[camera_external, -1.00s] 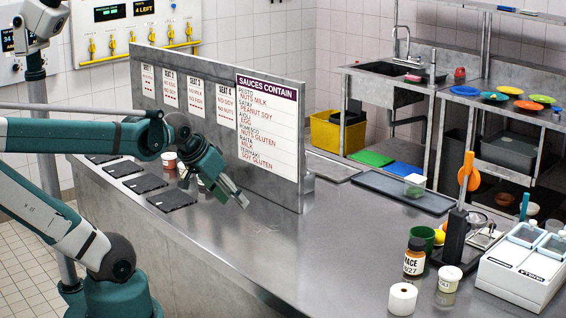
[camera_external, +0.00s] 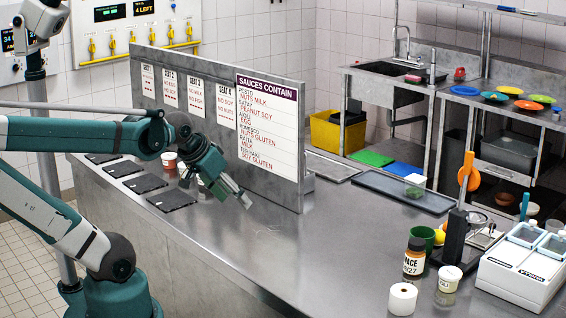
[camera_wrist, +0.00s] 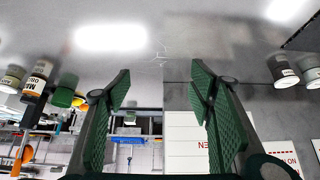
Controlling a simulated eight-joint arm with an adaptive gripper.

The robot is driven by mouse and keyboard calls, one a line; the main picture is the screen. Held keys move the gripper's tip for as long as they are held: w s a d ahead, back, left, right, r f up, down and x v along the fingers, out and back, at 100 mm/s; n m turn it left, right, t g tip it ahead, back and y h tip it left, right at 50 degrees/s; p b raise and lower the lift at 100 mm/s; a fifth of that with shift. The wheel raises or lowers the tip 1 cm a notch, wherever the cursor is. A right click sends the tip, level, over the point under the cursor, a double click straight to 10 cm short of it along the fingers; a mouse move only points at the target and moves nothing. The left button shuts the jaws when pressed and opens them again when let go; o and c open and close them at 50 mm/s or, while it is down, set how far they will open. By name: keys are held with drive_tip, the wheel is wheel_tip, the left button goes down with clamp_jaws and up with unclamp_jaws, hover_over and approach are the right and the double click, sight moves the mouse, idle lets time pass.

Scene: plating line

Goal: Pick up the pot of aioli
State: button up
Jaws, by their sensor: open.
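A small white pot (camera_external: 449,278) with a partly readable label, seemingly ending in "OLI", stands upright at the front right of the steel counter (camera_external: 320,250). A light pot at the left edge of the wrist view (camera_wrist: 12,78) may be the same one. My gripper (camera_external: 247,202) is open and empty over the middle of the counter, well to the left of this pot. Its spread green fingers (camera_wrist: 161,95) show nothing between them in the wrist view. Other small pots (camera_external: 168,160) stand behind my arm, partly hidden, their labels unreadable.
A sign panel (camera_external: 267,130) rises behind my gripper. The counter's middle is clear.

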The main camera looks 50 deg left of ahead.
drive_tip(key=w+d+r+m+g+h+p, duration=0.15)
drive_tip(key=w+d+r+m+p, duration=0.35)
drive_tip(key=w+d, duration=0.55)
drive_tip(key=m+g+h+p, duration=0.3)
drive_tip(key=m+g+p, duration=0.2)
drive_tip(key=m+p, duration=0.65)
hover_over(449, 272)
drive_tip(key=a+p, duration=0.2)
drive_tip(key=a, duration=0.1)
drive_tip(key=shift+n+t, duration=0.25)
drive_tip(key=shift+n, duration=0.4)
drive_tip(key=shift+s+f, duration=0.1)
drive_tip(key=shift+f, duration=4.7)
drive_tip(key=shift+d, duration=0.1)
drive_tip(key=shift+x, duration=1.3)
drive_tip(key=shift+f, duration=0.1)
drive_tip(key=shift+s+x, duration=0.2)
drive_tip(key=shift+x, duration=2.3)
